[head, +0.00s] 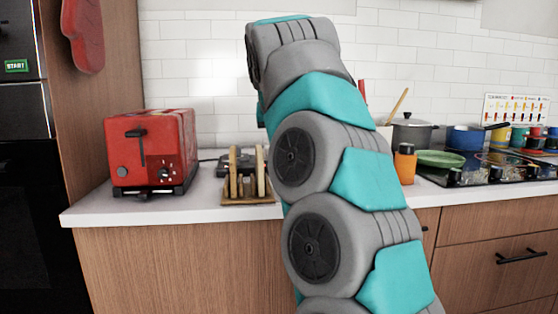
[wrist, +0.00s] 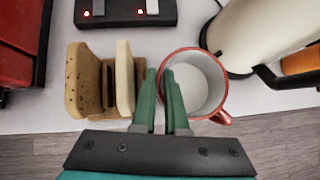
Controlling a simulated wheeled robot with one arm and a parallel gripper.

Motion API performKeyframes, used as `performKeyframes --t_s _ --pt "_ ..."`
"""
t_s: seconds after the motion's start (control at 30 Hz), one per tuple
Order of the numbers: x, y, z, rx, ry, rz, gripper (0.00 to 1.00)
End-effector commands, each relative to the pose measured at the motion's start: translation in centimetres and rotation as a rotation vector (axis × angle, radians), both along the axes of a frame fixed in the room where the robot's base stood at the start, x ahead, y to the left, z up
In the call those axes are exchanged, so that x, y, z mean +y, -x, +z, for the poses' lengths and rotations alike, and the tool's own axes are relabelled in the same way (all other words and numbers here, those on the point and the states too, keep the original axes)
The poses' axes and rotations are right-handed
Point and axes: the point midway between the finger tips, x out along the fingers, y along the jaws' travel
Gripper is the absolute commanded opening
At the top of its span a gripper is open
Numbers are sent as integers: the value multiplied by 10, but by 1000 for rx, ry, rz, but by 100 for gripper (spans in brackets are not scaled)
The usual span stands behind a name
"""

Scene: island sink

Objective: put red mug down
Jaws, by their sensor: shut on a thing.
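The red mug (wrist: 221,62), with a red rim and pale inside, shows in the wrist view just right of centre, its handle toward the lower right. My gripper (wrist: 160,72) has green fingers shut on the mug's left wall, one finger outside and one inside. The mug looks upright and empty. It is over the counter near its front edge; I cannot tell whether its base touches the counter. In the head view my arm hides the mug and gripper.
A toast rack (wrist: 108,88) with bread stands close left of the gripper. A white kettle-like vessel (wrist: 250,30) is close behind the mug on the right. The red toaster (head: 150,150) is far left. An orange bottle (head: 405,165) and green plate (head: 440,158) are right. The counter edge is near.

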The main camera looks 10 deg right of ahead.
Motion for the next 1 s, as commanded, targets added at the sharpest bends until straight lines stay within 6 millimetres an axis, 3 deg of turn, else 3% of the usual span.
performKeyframes --t_s 0.17,0.67,1.0 --pt "0 -2 -2 0 0 0 0" --pt "0 -2 -34 2 2 2 0" --pt "0 -2 -36 0 1 0 0"
